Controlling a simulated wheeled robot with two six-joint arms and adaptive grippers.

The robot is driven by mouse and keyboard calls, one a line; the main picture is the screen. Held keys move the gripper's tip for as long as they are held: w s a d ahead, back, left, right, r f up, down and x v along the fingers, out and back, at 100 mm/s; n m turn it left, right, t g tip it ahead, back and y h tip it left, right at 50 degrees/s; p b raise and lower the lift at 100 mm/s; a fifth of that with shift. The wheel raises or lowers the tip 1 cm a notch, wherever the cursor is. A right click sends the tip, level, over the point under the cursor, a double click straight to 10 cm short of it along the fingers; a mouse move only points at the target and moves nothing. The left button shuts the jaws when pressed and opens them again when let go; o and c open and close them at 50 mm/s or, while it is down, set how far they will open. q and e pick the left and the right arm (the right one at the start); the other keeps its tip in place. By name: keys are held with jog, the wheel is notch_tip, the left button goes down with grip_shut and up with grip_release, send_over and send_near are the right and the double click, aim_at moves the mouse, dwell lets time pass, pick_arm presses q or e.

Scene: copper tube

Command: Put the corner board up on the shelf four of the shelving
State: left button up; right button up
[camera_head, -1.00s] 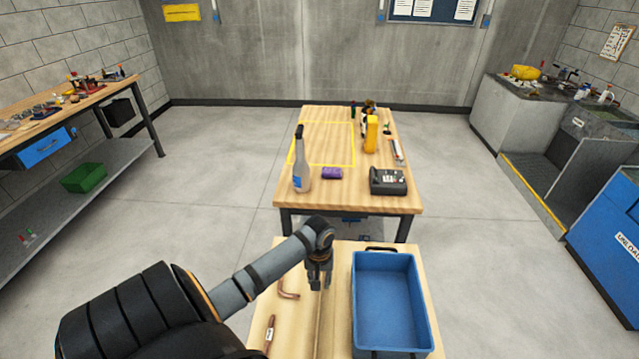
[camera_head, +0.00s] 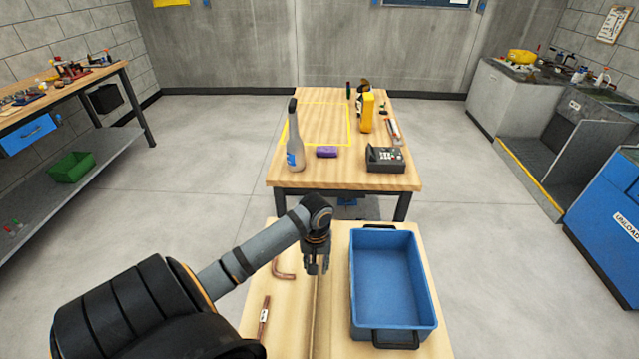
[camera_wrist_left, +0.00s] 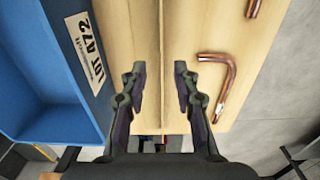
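A long, narrow tan strip (camera_head: 318,310), probably the corner board, lies lengthwise on the near wooden table; its colour nearly matches the tabletop. In the left wrist view the strip (camera_wrist_left: 160,45) runs up the middle with a line along it. My left gripper (camera_head: 316,268) is over the strip's far part. In the left wrist view its two fingers (camera_wrist_left: 158,80) are apart with nothing clearly gripped between them; whether they touch the strip I cannot tell. My right gripper is not in view. No numbered shelving can be made out.
A blue tote (camera_head: 388,285) stands right of the strip. A bent copper tube (camera_head: 283,270) and another copper piece (camera_head: 264,315) lie left of it. The far table (camera_head: 350,180) holds a spray bottle (camera_head: 296,145) and other items. A workbench (camera_head: 75,90) stands left; floor between is clear.

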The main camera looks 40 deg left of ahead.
aim_at(323, 285)
pick_arm(q)
notch_tip(323, 285, down, 3)
jog(key=shift+r, duration=0.2)
notch_tip(323, 285, down, 5)
jog(key=shift+s+f, duration=0.1)
jog(key=shift+s, duration=0.05)
jog(key=shift+c, duration=0.3)
grip_shut()
